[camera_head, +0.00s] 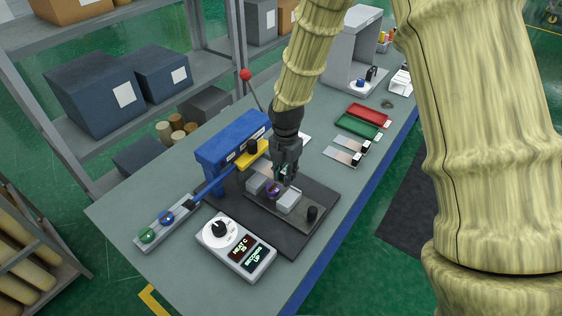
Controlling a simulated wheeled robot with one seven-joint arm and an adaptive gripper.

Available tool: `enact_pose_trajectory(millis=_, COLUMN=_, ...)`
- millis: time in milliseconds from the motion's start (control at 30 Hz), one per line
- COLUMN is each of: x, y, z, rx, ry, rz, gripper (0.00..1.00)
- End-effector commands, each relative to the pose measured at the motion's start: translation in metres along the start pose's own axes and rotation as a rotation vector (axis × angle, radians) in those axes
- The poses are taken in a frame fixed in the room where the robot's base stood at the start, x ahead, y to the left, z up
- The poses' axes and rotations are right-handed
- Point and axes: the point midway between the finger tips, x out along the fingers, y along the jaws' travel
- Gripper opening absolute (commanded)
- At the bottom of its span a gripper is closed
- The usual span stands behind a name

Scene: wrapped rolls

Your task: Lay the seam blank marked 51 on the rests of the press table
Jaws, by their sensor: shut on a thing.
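The press table (320,195) is a dark plate at the front of the blue press (228,141). Two light grey blocks, which look like its rests, stand on it: a left one (256,184) and a right one (289,201). A small purple round thing (273,188) shows between them. My gripper (282,175) points down just above the rests. It is shut on what seems to be a seam blank, mostly hidden by the fingers; its mark cannot be read, nor whether it touches the rests. Two other pale blanks with black ends (341,157) (352,145) lie to the right.
A control box with a dial (236,248) stands in front of the press. Red (369,114) and green (358,127) trays lie further back.

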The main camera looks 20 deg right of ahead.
Motion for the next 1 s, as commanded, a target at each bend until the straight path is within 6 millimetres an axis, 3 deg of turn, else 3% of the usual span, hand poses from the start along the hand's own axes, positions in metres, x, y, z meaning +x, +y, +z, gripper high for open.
enact_pose_trajectory(millis=233, x=-0.005, y=-0.011, z=-0.003, rx=0.006, ry=-0.005, rz=0.006, gripper=0.00)
enact_pose_trajectory(millis=500, x=0.002, y=0.002, z=0.008, rx=0.008, ry=0.005, rz=-0.001, gripper=0.00)
enact_pose_trajectory(millis=1000, x=0.039, y=0.005, z=0.009, rx=0.005, ry=0.006, rz=-0.004, gripper=0.00)
